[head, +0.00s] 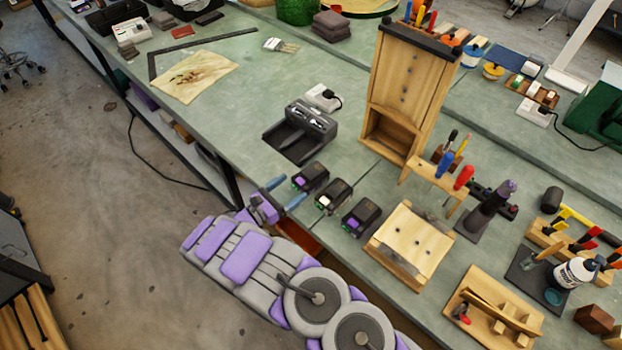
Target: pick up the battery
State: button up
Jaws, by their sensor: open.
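I cannot tell which one is the task's battery. My gripper (285,192), with two blue fingers, is open and empty just left of the left pack, near the bench edge.
A black charger-like device (303,128) stands behind the packs. A wooden cabinet (409,85), a screwdriver rack (437,172) and a wooden box (410,240) stand to the right. The green bench top (235,120) is clear left of the charger.

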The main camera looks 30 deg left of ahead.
aim_at(303, 179)
jog(key=shift+x, duration=1.45)
jog(key=shift+b+x, duration=0.85)
jog(key=shift+x, duration=1.65)
jog(key=shift+a+f, duration=0.15)
jog(key=c, duration=1.1)
